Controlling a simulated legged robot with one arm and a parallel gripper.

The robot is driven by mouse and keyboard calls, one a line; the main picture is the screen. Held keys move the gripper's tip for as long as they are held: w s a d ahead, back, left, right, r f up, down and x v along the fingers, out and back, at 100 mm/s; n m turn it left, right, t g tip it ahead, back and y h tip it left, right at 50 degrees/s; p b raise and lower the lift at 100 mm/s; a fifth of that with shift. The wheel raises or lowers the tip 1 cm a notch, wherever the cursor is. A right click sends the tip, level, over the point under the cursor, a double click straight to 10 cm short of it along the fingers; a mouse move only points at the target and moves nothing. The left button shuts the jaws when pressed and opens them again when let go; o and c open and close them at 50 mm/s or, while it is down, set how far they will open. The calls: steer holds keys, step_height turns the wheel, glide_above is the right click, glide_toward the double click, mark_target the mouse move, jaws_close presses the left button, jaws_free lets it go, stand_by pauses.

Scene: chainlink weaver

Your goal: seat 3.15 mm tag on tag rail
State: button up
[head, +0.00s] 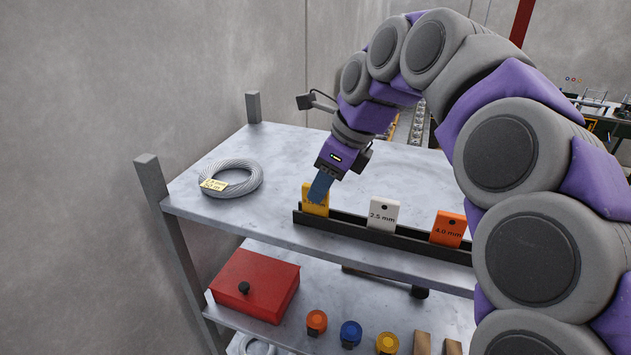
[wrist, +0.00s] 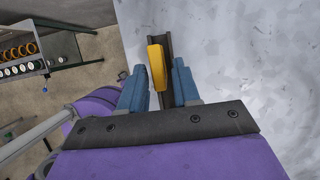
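The yellow tag (head: 315,204) stands at the left end of the dark tag rail (head: 340,223) on the upper shelf. Its printing is mostly covered by my gripper (head: 320,187), so I cannot read the size. In the wrist view the yellow tag (wrist: 157,64) lies between and just ahead of the two blue fingertips of my gripper (wrist: 159,70). There is a gap on both sides, wider on the right. The fingers are apart and do not grip it. The tag looks slightly angled to the rail (wrist: 168,90) in that view. How deep it sits is unclear.
A white 2.5 mm tag (head: 383,214) and an orange 4.0 mm tag (head: 447,229) stand in the rail to the right. A wire coil (head: 231,176) with a yellow label lies on the shelf at left. A red box (head: 256,286) and several coloured knobs sit on the lower shelf.

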steer(key=shift+o, duration=0.9)
steer(key=shift+d+r, duration=0.1)
steer(key=shift+d, duration=0.95)
steer(key=shift+a+r, duration=0.55)
steer(key=shift+r, duration=0.4)
steer(key=d+p+v, duration=0.1)
steer(key=p+v, duration=0.3)
steer(key=v, duration=0.6)
steer(key=s+d+f+n+g+h, duration=0.1)
steer(key=s+d+f+n, duration=0.2)
steer(key=s+f+n, duration=0.55)
steer(key=s+d+f+n+g+h, duration=0.1)
steer(key=s+d+f+n+h, duration=0.15)
steer(key=s+f+n, duration=0.6)
steer(key=s+d+f+n+g+h, duration=0.1)
steer(key=s+d+f+n, duration=0.3)
steer(key=s+f, duration=0.85)
step_height(320, 180, down, 25)
steer(key=s+n+b, duration=0.1)
steer(key=b, duration=2.6)
steer(key=shift+a, duration=0.5)
